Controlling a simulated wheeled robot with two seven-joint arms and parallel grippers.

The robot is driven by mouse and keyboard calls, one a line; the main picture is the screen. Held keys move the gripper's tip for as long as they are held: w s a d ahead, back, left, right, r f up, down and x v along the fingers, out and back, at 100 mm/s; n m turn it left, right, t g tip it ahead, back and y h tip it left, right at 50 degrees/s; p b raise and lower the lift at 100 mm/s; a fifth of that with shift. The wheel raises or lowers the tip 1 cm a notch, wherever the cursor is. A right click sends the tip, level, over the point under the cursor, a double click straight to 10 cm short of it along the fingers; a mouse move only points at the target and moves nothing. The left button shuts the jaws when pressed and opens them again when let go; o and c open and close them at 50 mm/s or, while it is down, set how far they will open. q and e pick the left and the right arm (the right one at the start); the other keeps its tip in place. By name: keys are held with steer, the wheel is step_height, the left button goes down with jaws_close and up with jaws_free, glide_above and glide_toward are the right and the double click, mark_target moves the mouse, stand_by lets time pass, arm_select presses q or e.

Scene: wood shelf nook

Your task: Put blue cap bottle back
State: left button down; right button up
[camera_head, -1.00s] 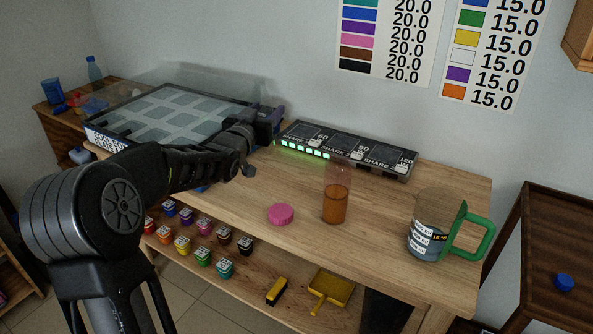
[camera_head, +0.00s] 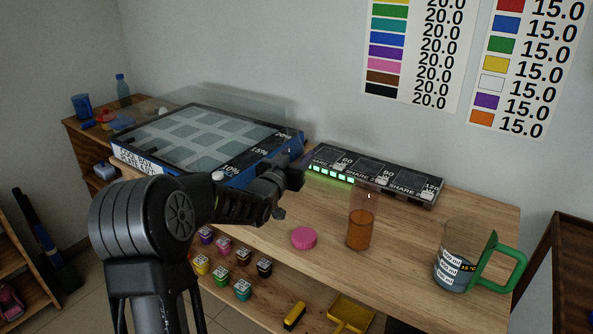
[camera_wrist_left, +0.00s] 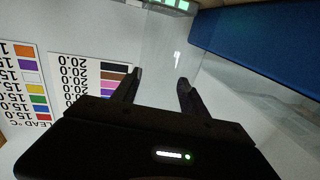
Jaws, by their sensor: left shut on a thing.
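My left gripper (camera_head: 300,168) is at the right front corner of the cool box (camera_head: 150,162). In the left wrist view, a clear thing (camera_wrist_left: 168,50) with a bright glint lies between the fingers (camera_wrist_left: 158,88). The gripper is shut on it; I cannot tell whether it is a bottle, and no blue cap shows on it. A bluish clear bottle (camera_head: 123,88) stands at the far left back. An uncapped-looking bottle with orange liquid (camera_head: 360,230) stands upright on the table, beside a pink cap (camera_head: 303,238). My right gripper is out of view.
A dark panel with green lights (camera_head: 375,178) lies along the wall, behind the orange bottle. A measuring jug with a green handle (camera_head: 455,260) stands at the right. Several small paint jars (camera_head: 222,251) sit on the lower shelf. The table front is clear around the pink cap.

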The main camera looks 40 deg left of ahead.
arm_select(q)
steer(key=shift+f, duration=1.7)
steer(key=shift+f, duration=0.15)
steer(key=shift+f+b, duration=0.1)
steer(key=shift+b, duration=0.3)
steer(key=c, duration=0.6)
jaws_free()
steer(key=shift+r+p, duration=0.3)
steer(key=shift+p, duration=0.1)
steer(key=v, duration=1.2)
steer(key=shift+b, duration=0.4)
